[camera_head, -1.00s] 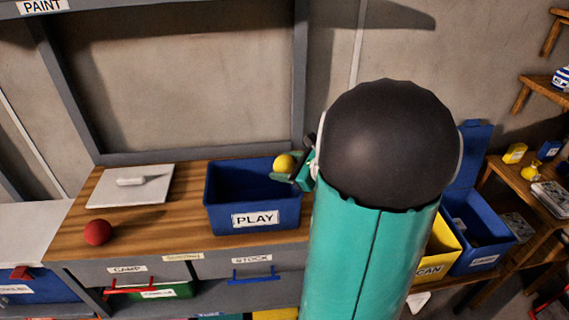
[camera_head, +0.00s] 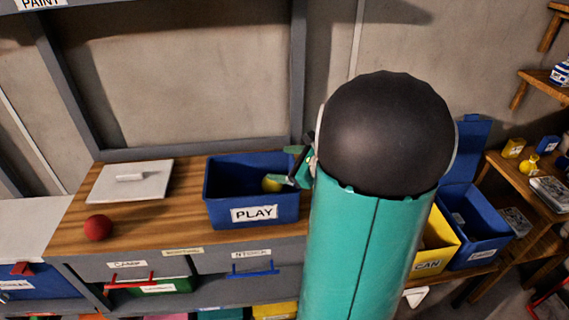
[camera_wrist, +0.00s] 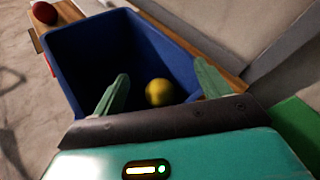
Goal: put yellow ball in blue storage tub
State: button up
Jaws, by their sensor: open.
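The yellow ball (camera_head: 271,185) is inside the blue storage tub (camera_head: 225,211) labelled PLAY, toward its right side. The wrist view shows the ball (camera_wrist: 159,92) against the tub's dark interior, between my fingers in the picture and apart from both. I cannot tell whether it has come to rest on the tub's floor. My gripper (camera_head: 296,168) is at the tub's right edge, mostly hidden behind my arm. In the wrist view my gripper (camera_wrist: 158,86) is open and empty, its fingers over the tub (camera_wrist: 75,62).
A red ball (camera_head: 98,227) and a white lid with a handle (camera_head: 104,187) lie on the wooden bench (camera_head: 142,226) left of the tub. A yellow bin (camera_head: 436,247) and another blue bin (camera_head: 484,238) stand to the right, beyond my arm.

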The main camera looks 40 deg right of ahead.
jog(key=v, duration=1.2)
jog(key=shift+r, duration=0.4)
